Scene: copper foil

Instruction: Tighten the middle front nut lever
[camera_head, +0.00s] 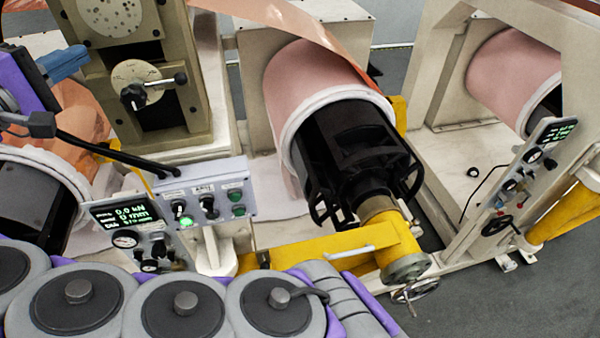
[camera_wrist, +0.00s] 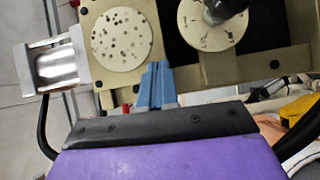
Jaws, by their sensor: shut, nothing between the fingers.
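In the wrist view the disc (camera_wrist: 208,32) is at the upper right, with the dark knob (camera_wrist: 224,9) cut by the top edge. My gripper (camera_head: 82,54) has blue fingers, shut and empty, at the left of the frame, up and left of the knob. In the wrist view my gripper (camera_wrist: 157,66) is left of and below the disc, apart from the knob.
A speckled disc (camera_wrist: 122,40) sits on the frame left of the knob. A grey control box (camera_head: 205,190) stands below the frame. A copper roll (camera_head: 310,75) on a black shaft and a yellow arm (camera_head: 330,245) lie to the right. Grey floor shows at the lower right.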

